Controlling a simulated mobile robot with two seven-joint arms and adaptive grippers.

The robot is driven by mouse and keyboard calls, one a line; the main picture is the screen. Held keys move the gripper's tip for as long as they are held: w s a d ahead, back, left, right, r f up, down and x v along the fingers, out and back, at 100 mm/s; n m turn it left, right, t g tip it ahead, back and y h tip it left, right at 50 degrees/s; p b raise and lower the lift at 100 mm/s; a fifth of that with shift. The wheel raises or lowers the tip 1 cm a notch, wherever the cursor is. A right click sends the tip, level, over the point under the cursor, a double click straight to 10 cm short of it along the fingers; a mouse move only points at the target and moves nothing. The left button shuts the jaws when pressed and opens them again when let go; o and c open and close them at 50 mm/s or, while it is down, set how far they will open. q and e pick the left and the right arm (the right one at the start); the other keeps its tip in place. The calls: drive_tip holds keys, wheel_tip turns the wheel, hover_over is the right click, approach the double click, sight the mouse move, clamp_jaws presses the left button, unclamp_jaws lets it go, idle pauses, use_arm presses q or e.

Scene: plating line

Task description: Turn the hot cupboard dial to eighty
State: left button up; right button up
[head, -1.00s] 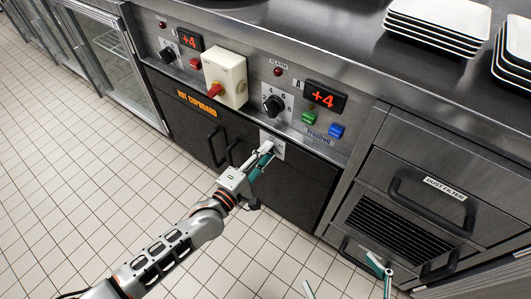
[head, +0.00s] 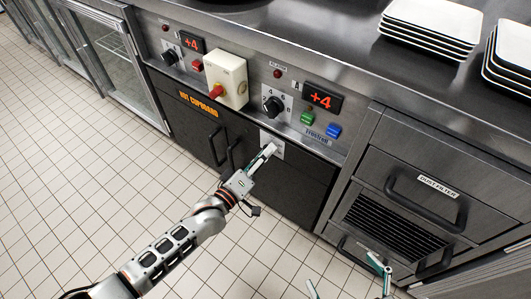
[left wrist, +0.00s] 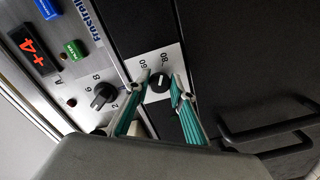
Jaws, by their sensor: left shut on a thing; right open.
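The hot cupboard dial is a small black knob (left wrist: 158,86) on a white plate (left wrist: 143,69) marked 60 and 80 in the left wrist view. A short light mark shows on the knob; which number it points to is hard to tell. In the head view the plate (head: 277,151) is on the dark cupboard front, and my gripper hides the knob. My left gripper (head: 268,151) is shut on the dial, with a teal-padded finger on each side in the left wrist view (left wrist: 160,88). My right gripper (head: 343,272) is open and empty at the bottom edge.
Above the dial, the steel panel carries another black knob (head: 273,106), a +4 display (head: 323,97), a green button (head: 307,118) and a blue button (head: 333,130). A drawer unit (head: 425,160) stands to the right.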

drive_tip(key=shift+w+r, duration=0.1)
drive_tip(key=shift+r, duration=0.05)
idle(0.3)
use_arm(q)
drive_tip(key=o, duration=1.1)
use_arm(e)
drive_tip(key=shift+w+a+r, duration=0.1)
drive_tip(key=shift+w+r, duration=0.05)
drive_tip(key=shift+w, duration=0.05)
use_arm(q)
drive_tip(key=v, duration=1.2)
use_arm(e)
drive_tip(key=shift+s, duration=0.15)
